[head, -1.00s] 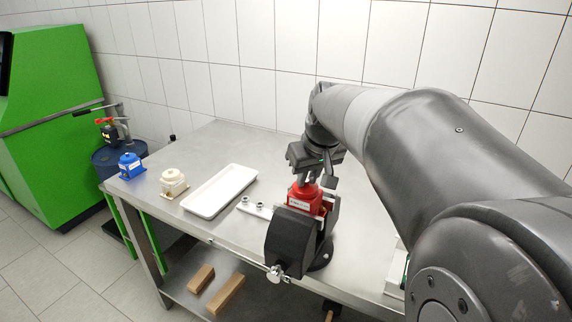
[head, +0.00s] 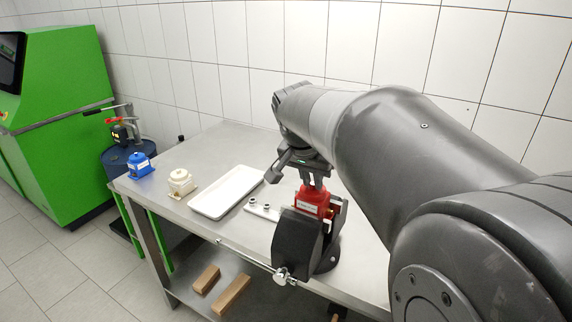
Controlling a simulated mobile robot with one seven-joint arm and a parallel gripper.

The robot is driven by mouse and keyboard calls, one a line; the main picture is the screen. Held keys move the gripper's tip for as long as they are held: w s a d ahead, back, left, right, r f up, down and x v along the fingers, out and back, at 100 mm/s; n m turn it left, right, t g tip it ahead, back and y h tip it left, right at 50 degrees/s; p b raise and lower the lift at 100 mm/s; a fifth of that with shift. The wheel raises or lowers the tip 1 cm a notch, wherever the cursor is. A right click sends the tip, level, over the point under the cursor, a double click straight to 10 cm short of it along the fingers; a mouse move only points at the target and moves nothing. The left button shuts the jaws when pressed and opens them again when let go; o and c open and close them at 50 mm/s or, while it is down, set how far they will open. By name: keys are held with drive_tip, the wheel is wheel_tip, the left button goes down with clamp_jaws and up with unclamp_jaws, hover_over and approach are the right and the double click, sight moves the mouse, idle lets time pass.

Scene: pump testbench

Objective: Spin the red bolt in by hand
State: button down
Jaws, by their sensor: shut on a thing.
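A red pump body (head: 313,200) with a small white label sits upright in the jaws of a dark vise (head: 296,243) at the front of the steel table. My gripper (head: 317,184) points down over the top of the red pump, its fingers close together at the pump's top. The red bolt itself is too small and too hidden by the fingers to make out. My arm reaches in from the right and covers the table behind the vise.
A white tray (head: 197,206) lies left of the vise, beside a small plate with studs (head: 263,209). A cream pump (head: 181,183) and a blue pump (head: 139,165) stand further left. The vise handle (head: 245,256) sticks out past the table's front edge.

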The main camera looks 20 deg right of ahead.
drive_tip(key=shift+a+m, duration=0.1)
drive_tip(key=shift+m, duration=0.5)
drive_tip(key=c, duration=1.3)
unclamp_jaws()
drive_tip(key=shift+c, duration=0.2)
drive_tip(key=v, duration=1)
drive_tip(key=shift+a+r, duration=0.25)
drive_tip(key=shift+r, duration=0.15)
drive_tip(key=shift+w, duration=0.1)
drive_tip(key=s+a+f+n+t+y, duration=0.2)
drive_tip(key=s+f+n, duration=0.8)
drive_tip(key=s+f, duration=0.5)
drive_tip(key=s+a+y, duration=0.1)
drive_tip(key=s, duration=0.1)
drive_tip(key=shift+s+f, duration=0.25)
drive_tip(key=shift+s, duration=0.05)
